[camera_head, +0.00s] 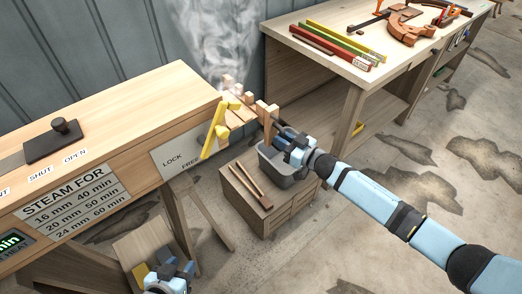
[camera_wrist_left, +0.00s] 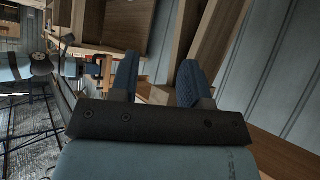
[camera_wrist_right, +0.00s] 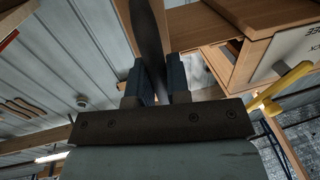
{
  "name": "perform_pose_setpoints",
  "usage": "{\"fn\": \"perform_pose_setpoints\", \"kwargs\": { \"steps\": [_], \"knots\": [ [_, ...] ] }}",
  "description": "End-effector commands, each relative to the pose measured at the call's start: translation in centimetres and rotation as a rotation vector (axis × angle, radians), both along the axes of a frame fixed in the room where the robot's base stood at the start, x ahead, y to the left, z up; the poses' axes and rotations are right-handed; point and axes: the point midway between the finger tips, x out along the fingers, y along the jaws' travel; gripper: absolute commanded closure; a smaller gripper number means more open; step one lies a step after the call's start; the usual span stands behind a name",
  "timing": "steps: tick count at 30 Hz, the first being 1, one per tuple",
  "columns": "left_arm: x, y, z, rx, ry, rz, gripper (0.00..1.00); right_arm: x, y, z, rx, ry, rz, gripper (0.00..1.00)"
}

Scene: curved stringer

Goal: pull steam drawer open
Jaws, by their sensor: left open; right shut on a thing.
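The wooden steam box (camera_head: 120,95) runs in from the left. Its end is open, and the drawer (camera_head: 240,112) with upright wooden pegs sticks out there, steam rising behind it. A yellow lever (camera_head: 214,130) stands tilted at the box end beside the LOCK/FREE label; it also shows in the right wrist view (camera_wrist_right: 285,85). My right gripper (camera_head: 289,139) is at the drawer's outer end, shut on a dark handle (camera_wrist_right: 150,35) that runs between its fingers. My left gripper (camera_head: 176,270) is open and low, below the box; its fingers (camera_wrist_left: 157,80) show nothing held.
A grey bin (camera_head: 287,172) and wooden sticks (camera_head: 250,185) sit on a low cabinet (camera_head: 262,215) below my right gripper. A workbench (camera_head: 345,65) with coloured bars and clamps stands behind. A sliding dark plate with a knob (camera_head: 55,143) lies on the box top.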

Motion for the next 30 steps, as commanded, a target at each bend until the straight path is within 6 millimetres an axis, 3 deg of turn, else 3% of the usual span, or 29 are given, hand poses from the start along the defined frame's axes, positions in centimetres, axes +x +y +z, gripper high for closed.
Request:
{"fn": "perform_pose_setpoints", "kwargs": {
  "steps": [1,6,15,21,30],
  "knots": [
    [0.0,-0.1,0.1,-0.002,-0.001,0.003,0.57,1.4,-1.8,0.1,-0.006,-0.003,-0.004,1.0],
    [0.2,-0.3,-0.4,-0.01,-0.004,0.008,0.57,4.9,-6.6,-0.1,-0.005,-0.004,-0.004,1.0],
    [0.5,-0.5,-0.9,-0.003,-0.034,-0.005,0.57,9.6,-13.2,-0.2,-0.003,-0.004,-0.002,1.0],
    [0.5,-0.3,-1.2,0.011,-0.046,-0.019,0.57,11.4,-15.6,-0.1,-0.001,-0.002,-0.001,1.0],
    [0.5,-0.3,-1.1,0.012,-0.051,-0.02,0.57,12.1,-16.6,0.0,0.001,0.001,0.0,1.0]
  ]
}}
